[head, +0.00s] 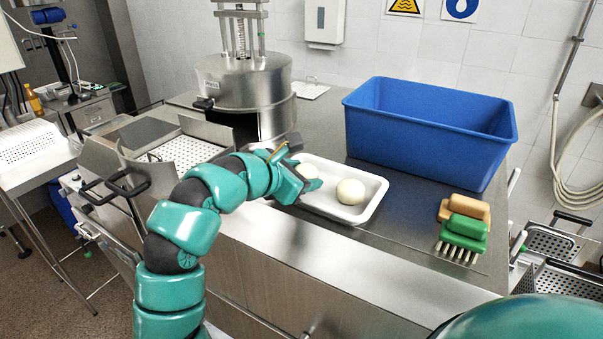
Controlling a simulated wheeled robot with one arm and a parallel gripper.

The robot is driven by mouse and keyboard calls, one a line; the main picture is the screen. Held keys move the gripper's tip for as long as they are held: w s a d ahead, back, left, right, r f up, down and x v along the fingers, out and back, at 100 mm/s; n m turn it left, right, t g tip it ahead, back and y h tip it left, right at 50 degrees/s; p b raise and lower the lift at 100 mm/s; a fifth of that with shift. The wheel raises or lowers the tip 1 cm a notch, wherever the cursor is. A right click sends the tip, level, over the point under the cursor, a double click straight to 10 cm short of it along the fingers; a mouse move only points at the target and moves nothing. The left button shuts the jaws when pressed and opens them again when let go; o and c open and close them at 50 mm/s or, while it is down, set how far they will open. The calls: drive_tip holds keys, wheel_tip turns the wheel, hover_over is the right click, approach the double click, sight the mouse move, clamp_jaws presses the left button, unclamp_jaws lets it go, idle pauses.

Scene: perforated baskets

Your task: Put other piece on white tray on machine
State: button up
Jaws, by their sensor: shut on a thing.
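A white tray (347,216) lies on the steel machine top, in front of the blue bin. One round cream-white piece (351,191) sits in the tray, right of its middle. A second pale piece (308,172) shows at the tray's left end, beside my gripper (297,179). My gripper is at the tray's left edge and is shut on this second piece. The fingers and wrist partly hide it, and I cannot tell whether it touches the tray floor.
A large blue bin (425,118) stands behind the tray. A green brush (464,236) and a tan brush (466,208) lie to the right. A steel press (245,85) stands at the back left, near a perforated basket (183,152). Bare steel lies between tray and brushes.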

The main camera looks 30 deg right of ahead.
drive_tip(key=o, duration=0.5)
drive_tip(key=shift+f, duration=0.15)
drive_tip(key=shift+o, duration=1)
drive_tip(key=shift+r, duration=0.25)
drive_tip(key=shift+a, duration=0.25)
drive_tip(key=b+v, duration=0.4)
drive_tip(key=v, duration=0.7)
drive_tip(key=shift+a+b, duration=0.25)
drive_tip(key=shift+b, duration=0.15)
drive_tip(key=shift+s+r, duration=0.1)
drive_tip(key=shift+s, duration=0.1)
